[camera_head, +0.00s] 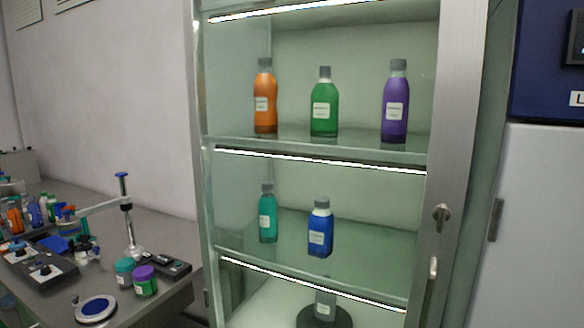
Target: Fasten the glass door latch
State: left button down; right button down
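The glass door (355,205) of a tall metal-framed cabinet fills the middle of the head view and appears to lie flat against the cabinet front. The latch (441,217) is a small metal turn piece on the right upright of the frame, and it looks close to upright. Whether it is engaged cannot be told. A pale vertical handle (433,268) sits just below the latch. Neither my left nor my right gripper shows in the view.
Several coloured bottles, such as the green one (324,105), stand on shelves behind the glass. A grey bench (165,238) with lab items stands at the left. A white and blue unit (545,220) stands close on the right.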

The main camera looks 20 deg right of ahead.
aim_at(440, 214)
jog(key=z, duration=1.45)
